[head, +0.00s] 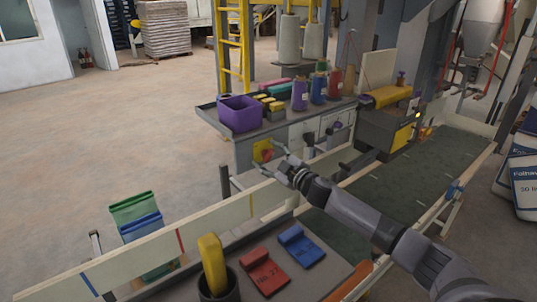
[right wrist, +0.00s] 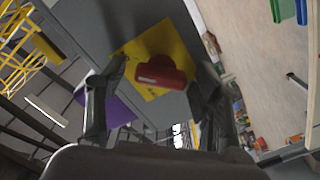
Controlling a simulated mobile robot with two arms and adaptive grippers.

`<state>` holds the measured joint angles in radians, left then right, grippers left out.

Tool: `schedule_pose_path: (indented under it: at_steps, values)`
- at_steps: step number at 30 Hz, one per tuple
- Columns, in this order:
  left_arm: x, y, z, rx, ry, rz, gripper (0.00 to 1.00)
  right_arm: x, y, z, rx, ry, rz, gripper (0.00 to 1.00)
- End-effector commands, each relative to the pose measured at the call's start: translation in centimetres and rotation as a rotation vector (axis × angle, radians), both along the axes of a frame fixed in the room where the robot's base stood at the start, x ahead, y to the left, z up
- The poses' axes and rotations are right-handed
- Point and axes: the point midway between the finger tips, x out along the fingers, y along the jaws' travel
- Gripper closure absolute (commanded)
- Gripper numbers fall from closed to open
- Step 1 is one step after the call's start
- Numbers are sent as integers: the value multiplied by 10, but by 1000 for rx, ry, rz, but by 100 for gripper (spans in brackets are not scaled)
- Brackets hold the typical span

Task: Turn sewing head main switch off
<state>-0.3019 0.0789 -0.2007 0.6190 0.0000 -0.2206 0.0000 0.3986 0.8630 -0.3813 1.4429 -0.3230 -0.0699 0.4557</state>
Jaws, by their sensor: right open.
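The main switch is a red rotary knob (right wrist: 162,72) on a yellow plate (right wrist: 152,50), fixed to a grey cabinet. In the head view the yellow and red switch (head: 263,150) shows on the cabinet's near side, partly beside my fingers. My right gripper (head: 272,160) is open in front of the switch. In the right wrist view its two fingers (right wrist: 163,88) stand on either side of the knob, with the knob between and beyond the tips. I cannot tell whether they touch it. My left gripper is out of view.
The grey cabinet (head: 243,152) carries a purple bin (head: 240,114) and several spools on top. A conveyor (head: 410,185) with pale side rails runs below my right arm. Red and blue blocks (head: 263,272) lie on a near tray. Open floor lies left.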

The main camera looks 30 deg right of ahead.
Motion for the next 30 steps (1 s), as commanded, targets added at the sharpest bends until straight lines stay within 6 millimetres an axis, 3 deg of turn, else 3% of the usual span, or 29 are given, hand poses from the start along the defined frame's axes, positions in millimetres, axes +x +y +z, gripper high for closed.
schedule_pose_path:
  at_steps: [9,30]
  values:
    - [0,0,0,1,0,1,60,2,0,0,-1,0,1,41]
    - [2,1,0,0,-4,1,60,1,0,0,-1,0,1,87]
